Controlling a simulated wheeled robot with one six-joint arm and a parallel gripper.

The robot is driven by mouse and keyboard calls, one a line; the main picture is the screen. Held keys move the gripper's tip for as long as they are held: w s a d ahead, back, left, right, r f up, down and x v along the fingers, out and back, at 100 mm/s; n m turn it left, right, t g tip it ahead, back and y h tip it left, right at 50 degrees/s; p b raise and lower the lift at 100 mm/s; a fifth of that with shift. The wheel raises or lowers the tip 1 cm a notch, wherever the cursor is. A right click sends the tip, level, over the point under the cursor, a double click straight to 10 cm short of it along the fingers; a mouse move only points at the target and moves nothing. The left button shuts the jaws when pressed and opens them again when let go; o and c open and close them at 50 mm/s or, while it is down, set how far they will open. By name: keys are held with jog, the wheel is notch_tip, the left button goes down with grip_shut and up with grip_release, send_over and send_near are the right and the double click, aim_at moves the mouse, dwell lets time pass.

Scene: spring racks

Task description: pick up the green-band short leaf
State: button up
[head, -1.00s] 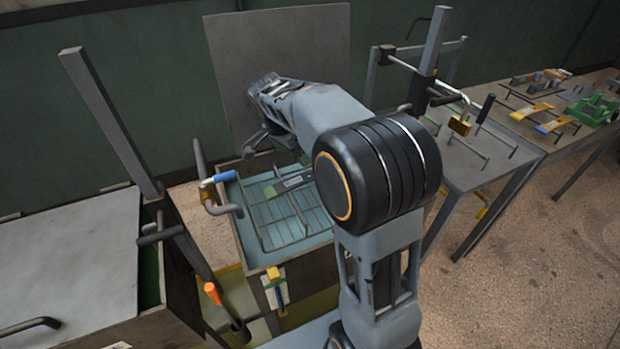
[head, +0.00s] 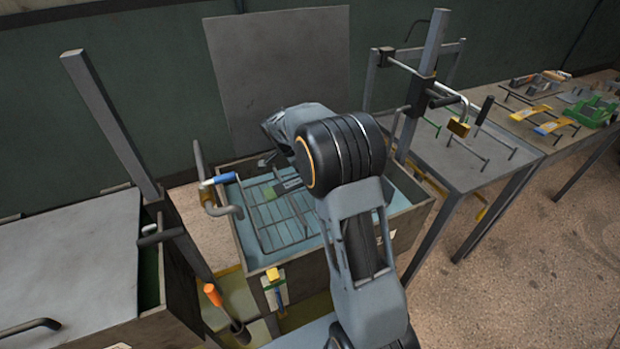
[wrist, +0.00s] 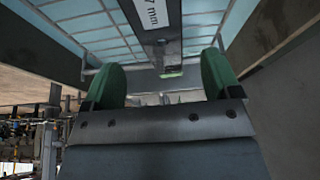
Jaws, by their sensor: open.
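A grey leaf (head: 290,184) with a pale label and a green band lies on the wire rack (head: 262,228) inside the blue-lined tank. In the wrist view, a dark grey leaf (wrist: 163,42) with a label reading "7 mm" and a small green patch near its end extends between and beyond my fingertips. It appears to be the same leaf. My gripper (wrist: 164,72) is open, with its two green finger pads apart and nothing visibly held. In the head view, my gripper (head: 268,160) is partly hidden by my arm, near the tank's back edge.
A grey panel (head: 278,70) rises behind. A post and a table with a padlock (head: 458,127) stand right; a lidded bin (head: 70,265) stands left.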

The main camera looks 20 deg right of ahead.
jog(key=shift+p+x, duration=0.45)
jog(key=shift+x, duration=1.9)
jog(key=shift+w, duration=0.1)
jog(key=c, duration=1.2)
jog(key=shift+r, duration=0.1)
jog(key=shift+c, duration=0.4)
